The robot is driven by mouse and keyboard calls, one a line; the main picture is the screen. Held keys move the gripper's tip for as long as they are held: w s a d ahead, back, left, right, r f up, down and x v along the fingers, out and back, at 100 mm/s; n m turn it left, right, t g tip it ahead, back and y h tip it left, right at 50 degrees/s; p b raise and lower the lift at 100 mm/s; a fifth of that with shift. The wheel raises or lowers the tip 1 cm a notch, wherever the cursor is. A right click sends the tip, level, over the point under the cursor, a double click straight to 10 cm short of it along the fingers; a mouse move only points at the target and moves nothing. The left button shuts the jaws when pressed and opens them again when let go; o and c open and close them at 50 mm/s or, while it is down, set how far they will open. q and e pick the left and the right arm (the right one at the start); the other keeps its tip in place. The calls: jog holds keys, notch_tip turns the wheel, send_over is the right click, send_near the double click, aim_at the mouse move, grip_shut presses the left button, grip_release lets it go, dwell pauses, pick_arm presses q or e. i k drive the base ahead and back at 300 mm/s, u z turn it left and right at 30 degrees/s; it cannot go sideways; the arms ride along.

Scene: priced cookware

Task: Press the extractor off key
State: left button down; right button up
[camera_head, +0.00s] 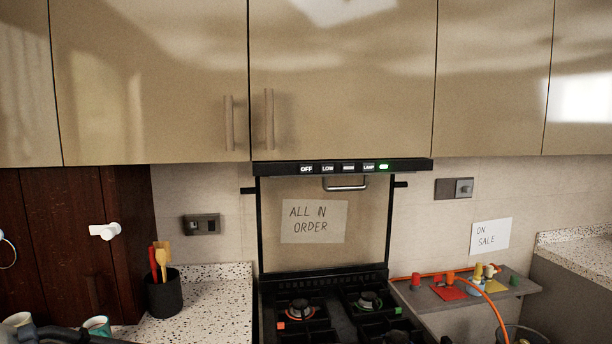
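The extractor (270,169) is a black strip under the tan wall cabinets, above the stove. Its front carries a row of labelled keys. The OFF key (306,169) is at the left end of the row. The LOW key (328,168) is beside it, then a key whose label is hard to read, then the LAMP key (369,167). A green light (383,166) glows at the right end. Nothing touches or covers the keys. Neither gripper can be made out; a dark shape at the bottom left edge is cut off and unclear.
Below is a black gas stove (335,305) with a panel signed "ALL IN ORDER" (314,221) behind it. A utensil pot (164,293) stands left. A shelf (430,296) with small coloured items and an orange hose (497,312) are right. Space before the extractor is clear.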

aim_at(304, 168)
jog(key=k, duration=0.65)
jog(key=z, duration=0.65)
jog(key=i, duration=1.45)
jog(key=u, duration=0.6)
